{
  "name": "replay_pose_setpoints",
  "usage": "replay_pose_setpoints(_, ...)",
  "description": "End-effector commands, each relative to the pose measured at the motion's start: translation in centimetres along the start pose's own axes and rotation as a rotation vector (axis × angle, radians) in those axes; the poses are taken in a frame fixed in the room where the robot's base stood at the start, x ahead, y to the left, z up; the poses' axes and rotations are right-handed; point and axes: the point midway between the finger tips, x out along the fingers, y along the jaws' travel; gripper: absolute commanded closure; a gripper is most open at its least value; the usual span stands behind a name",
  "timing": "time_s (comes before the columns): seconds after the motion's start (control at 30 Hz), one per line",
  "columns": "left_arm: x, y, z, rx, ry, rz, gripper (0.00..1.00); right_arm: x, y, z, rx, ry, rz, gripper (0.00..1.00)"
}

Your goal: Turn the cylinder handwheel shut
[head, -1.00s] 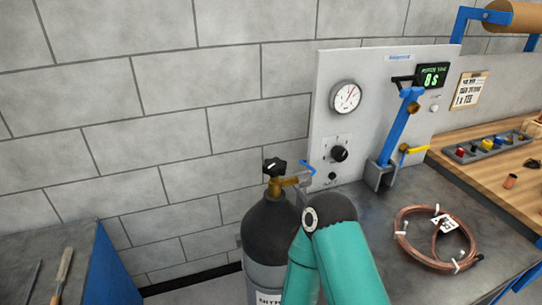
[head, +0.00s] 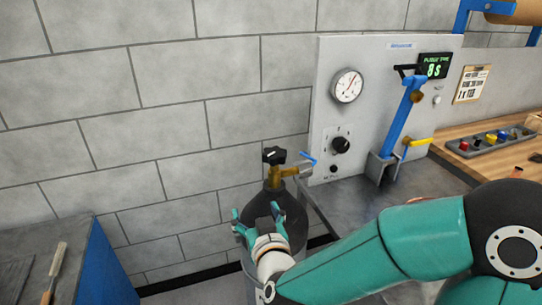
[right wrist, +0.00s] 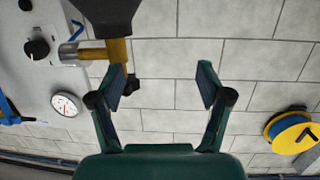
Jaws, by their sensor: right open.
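The black handwheel (head: 274,155) tops the brass valve (head: 274,178) of the dark gas cylinder (head: 262,203), which stands against the bench's left end. My right gripper (head: 258,213) is open and empty in front of the cylinder's shoulder, below the handwheel. In the right wrist view the picture is upside down. There the handwheel (right wrist: 128,86) shows beside the left finger, partly hidden, with the brass valve (right wrist: 117,50) above it. The space between the fingers (right wrist: 160,88) shows only wall. I cannot tell whether the left finger touches the valve. My left gripper is out of view.
A grey panel carries a round gauge (head: 347,86), a black knob (head: 341,145) and a display (head: 435,66). A blue lever (head: 401,120) stands beside it. A blue-sided bench (head: 104,262) is at the left. A yellow and blue reel (right wrist: 292,132) shows in the wrist view.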

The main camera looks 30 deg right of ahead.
Motion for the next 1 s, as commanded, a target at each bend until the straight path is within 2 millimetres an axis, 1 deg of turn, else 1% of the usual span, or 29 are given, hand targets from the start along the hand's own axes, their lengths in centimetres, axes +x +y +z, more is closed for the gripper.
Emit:
replay_pose_setpoints(0.03,0.6,-0.2,0.0,0.000,0.000,0.000,0.60,-1.0,1.2,-2.1,0.012,0.068,0.044,0.23)
replay_pose_setpoints(0.1,0.8,-0.3,0.0,0.000,0.000,0.000,0.60,-2.2,2.8,-4.4,0.018,0.128,0.102,0.23)
replay_pose_setpoints(0.13,0.8,-0.3,0.0,0.000,0.000,0.000,0.60,-2.6,3.4,-5.0,0.021,0.146,0.122,0.23)
replay_pose_setpoints(0.23,0.9,-0.3,0.0,0.000,0.000,0.000,0.60,-3.4,4.6,-6.4,0.027,0.181,0.166,0.23)
replay_pose_setpoints(0.37,0.8,-0.3,0.0,0.000,0.000,0.000,0.60,-2.9,5.2,-7.0,0.027,0.190,0.183,0.23)
replay_pose_setpoints(0.47,0.7,-0.3,0.0,0.000,0.000,0.000,0.60,-1.6,5.4,-7.2,0.027,0.188,0.184,0.23)
replay_pose_setpoints(0.57,0.5,-0.2,0.0,0.000,0.000,0.000,0.60,0.2,5.8,-7.5,0.026,0.187,0.185,0.23)
replay_pose_setpoints(0.9,-0.5,0.2,0.0,0.000,0.000,0.000,0.60,7.3,7.0,-8.9,0.026,0.187,0.182,0.23)
replay_pose_setpoints(1.0,-0.8,0.3,0.0,0.000,0.000,0.000,0.60,9.2,7.3,-9.3,0.026,0.188,0.180,0.23)
